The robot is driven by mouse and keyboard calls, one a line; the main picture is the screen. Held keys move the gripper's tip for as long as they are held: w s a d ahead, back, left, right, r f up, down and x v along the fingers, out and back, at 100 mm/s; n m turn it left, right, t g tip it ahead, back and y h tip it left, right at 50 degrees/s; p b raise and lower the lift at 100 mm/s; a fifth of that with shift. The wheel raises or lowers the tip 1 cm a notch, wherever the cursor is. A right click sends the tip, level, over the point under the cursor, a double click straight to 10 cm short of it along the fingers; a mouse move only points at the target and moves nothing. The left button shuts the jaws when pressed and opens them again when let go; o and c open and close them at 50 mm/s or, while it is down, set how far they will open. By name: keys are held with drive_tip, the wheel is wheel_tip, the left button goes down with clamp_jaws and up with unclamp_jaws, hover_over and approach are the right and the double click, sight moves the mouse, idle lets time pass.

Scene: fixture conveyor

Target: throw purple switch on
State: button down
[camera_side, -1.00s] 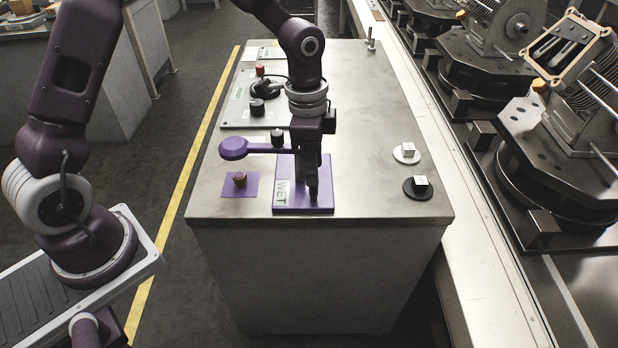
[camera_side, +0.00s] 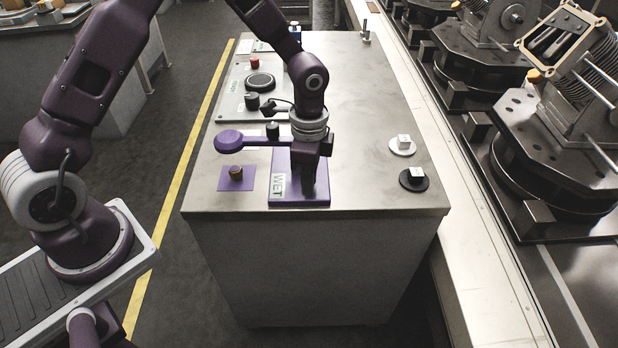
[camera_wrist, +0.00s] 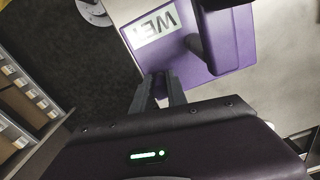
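The purple switch has a flat purple base plate (camera_side: 283,199) with a "WET" label at the bench's near edge. Its lever (camera_side: 230,140) has a rounded purple end and points left, raised above the bench. My gripper (camera_side: 308,192) points down over the right part of the plate, to the right of the lever's handle. Its fingertips (camera_wrist: 159,78) look close together and empty. Whether they touch the switch is unclear. The lever's right end is hidden behind my gripper.
A purple pad with a brown knob (camera_side: 236,174) lies left of the plate. A black knob (camera_side: 272,130) stands just behind the lever. White (camera_side: 403,145) and black (camera_side: 415,179) round-based knobs sit at right. The middle right of the bench is clear.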

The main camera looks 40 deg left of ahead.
drive_tip(key=shift+s+a+t+h, duration=0.25)
drive_tip(key=shift+a+t+h, duration=0.05)
drive_tip(key=shift+t+h, duration=0.3)
drive_tip(key=shift+s+t+h, duration=0.1)
drive_tip(key=shift+t+h, duration=0.3)
drive_tip(key=c, duration=1.3)
unclamp_jaws()
drive_tip(key=v, duration=0.7)
